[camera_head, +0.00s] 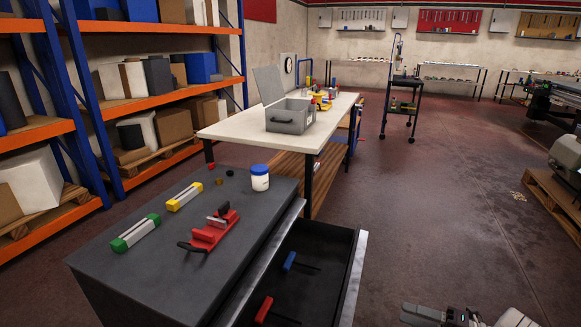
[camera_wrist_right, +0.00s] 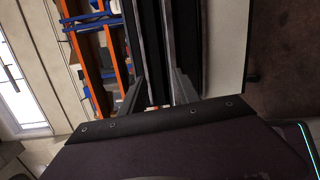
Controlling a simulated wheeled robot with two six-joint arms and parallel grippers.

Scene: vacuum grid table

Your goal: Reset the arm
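My right gripper (camera_head: 438,315) shows only in part at the bottom edge of the head view, over the floor to the right of the open drawer (camera_head: 345,285). In the right wrist view the right gripper (camera_wrist_right: 158,82) has its two dark fingers well apart. Nothing is between them, and I see only background beyond. My left gripper is in neither view.
A dark cabinet top (camera_head: 160,250) holds a red vise (camera_head: 212,232), a white jar (camera_head: 260,178), and green (camera_head: 136,232) and yellow (camera_head: 184,197) blocks. Its drawer is open. A white table (camera_head: 235,130) carries a grey toolbox (camera_head: 290,116). Floor (camera_head: 430,220) to the right is clear.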

